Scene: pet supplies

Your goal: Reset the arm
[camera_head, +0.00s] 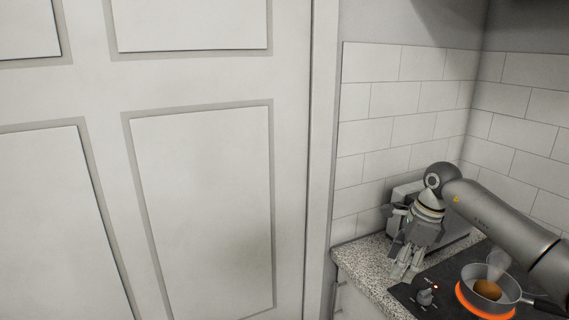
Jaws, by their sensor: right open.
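My right gripper (407,262) is at the end of my right arm (500,222), which comes in from the right edge. The gripper points down above the speckled counter, beside the left part of the black cooktop. Its fingers are apart and I see nothing between them. Whether the fingertips touch the counter I cannot tell. My left gripper is not in view.
A grey pan (510,288) with something brown in it sits on a glowing orange burner of the cooktop (452,287). A grey box-like appliance (459,229) stands behind my gripper against the tiled wall (405,131). A white panelled door (205,200) fills the left.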

